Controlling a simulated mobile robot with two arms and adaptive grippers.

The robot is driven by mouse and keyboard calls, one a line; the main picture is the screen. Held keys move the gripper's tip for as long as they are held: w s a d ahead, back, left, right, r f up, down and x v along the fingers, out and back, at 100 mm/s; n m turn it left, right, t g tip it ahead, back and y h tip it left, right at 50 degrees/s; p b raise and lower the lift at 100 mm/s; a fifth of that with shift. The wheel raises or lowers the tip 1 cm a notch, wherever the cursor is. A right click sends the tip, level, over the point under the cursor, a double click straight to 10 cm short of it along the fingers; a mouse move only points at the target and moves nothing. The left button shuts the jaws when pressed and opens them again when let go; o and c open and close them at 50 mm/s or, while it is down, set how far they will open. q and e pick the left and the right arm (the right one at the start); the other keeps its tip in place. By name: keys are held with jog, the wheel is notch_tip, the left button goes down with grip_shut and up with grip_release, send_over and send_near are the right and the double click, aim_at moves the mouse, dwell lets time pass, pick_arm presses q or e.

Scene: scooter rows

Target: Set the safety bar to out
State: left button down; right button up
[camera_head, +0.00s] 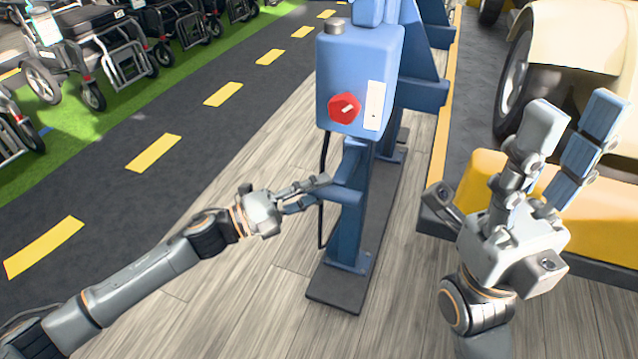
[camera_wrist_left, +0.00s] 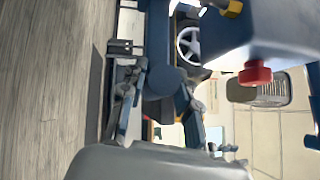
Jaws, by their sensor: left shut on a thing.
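In the left wrist view the fingers of my left gripper (camera_wrist_left: 162,105) lie on both sides of a rounded blue end of the bar (camera_wrist_left: 166,80).
The post stands on a dark base plate (camera_head: 335,290) on a wood floor. A black cable hangs beside it. A yellow and cream vehicle (camera_head: 585,35) stands behind my right gripper. Wheelchairs (camera_head: 90,45) line the far left, beyond a dark lane.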

pick_arm(q)
jog(key=c, duration=1.3)
grip_release()
jog(key=shift+s+d, duration=0.1)
jog(key=shift+s, duration=0.1)
jog(key=shift+c, duration=0.2)
jog(key=o, duration=0.3)
jog(key=shift+s+r, duration=0.1)
jog(key=shift+r, duration=0.05)
jog(key=shift+a, duration=0.2)
jog(key=shift+a, duration=0.1)
jog(key=shift+s+a+f, duration=0.1)
jog(key=shift+a+f, duration=0.1)
jog(key=shift+a, duration=0.1)
jog(key=v, duration=1.1)
